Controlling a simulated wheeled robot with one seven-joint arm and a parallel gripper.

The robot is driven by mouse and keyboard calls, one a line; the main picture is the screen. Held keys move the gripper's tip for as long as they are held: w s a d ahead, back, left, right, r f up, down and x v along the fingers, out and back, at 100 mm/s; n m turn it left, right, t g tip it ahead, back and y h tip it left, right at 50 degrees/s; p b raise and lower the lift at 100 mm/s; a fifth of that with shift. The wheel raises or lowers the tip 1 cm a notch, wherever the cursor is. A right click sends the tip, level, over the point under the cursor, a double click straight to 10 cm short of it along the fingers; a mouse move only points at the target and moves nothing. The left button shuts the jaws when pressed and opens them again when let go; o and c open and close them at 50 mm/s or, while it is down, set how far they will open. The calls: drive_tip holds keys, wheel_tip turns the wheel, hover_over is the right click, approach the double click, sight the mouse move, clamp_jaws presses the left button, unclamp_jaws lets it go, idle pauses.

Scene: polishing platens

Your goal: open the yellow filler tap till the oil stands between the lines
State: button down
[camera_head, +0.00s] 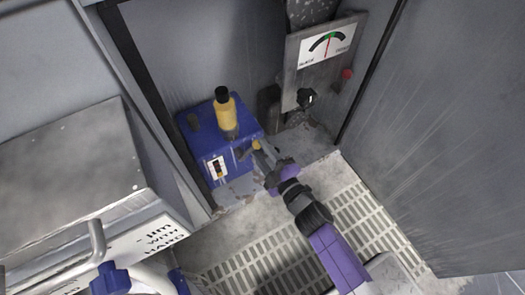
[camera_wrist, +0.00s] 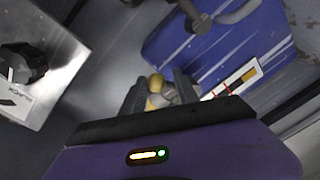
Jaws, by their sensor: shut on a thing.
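The yellow filler tap (camera_wrist: 155,84) is between the fingers of my gripper (camera_wrist: 163,92) in the wrist view. My gripper is shut on it. The tap also shows in the head view (camera_head: 256,144) at the right side of the blue oil box (camera_head: 240,157). A yellow bottle with a black cap (camera_head: 226,114) stands upright on the box. The sight gauge (camera_head: 216,168) is on the box's front; in the wrist view the gauge (camera_wrist: 240,82) shows a yellow part and red line marks. I cannot tell the exact oil level against the lines.
A grey panel with a needle dial (camera_head: 327,45), a black knob (camera_head: 306,97) and a red button (camera_head: 347,74) stands right of the box. A slotted floor grate (camera_head: 270,248) lies in front. A grey metal cabinet (camera_head: 65,165) is at left, a large grey door (camera_head: 455,150) at right.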

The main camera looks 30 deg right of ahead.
drive_tip(key=shift+w+a+r+n+y, duration=0.1)
drive_tip(key=shift+a+r+n+y, duration=0.25)
drive_tip(key=shift+a, duration=0.3)
drive_tip(key=c, duration=0.8)
unclamp_jaws()
drive_tip(key=shift+c, duration=0.2)
drive_tip(key=shift+d+f, duration=0.15)
drive_tip(key=shift+d, duration=0.1)
drive_tip(key=shift+s+d+p, duration=0.2)
drive_tip(key=shift+s+p, duration=0.8)
drive_tip(key=shift+s, duration=2.95)
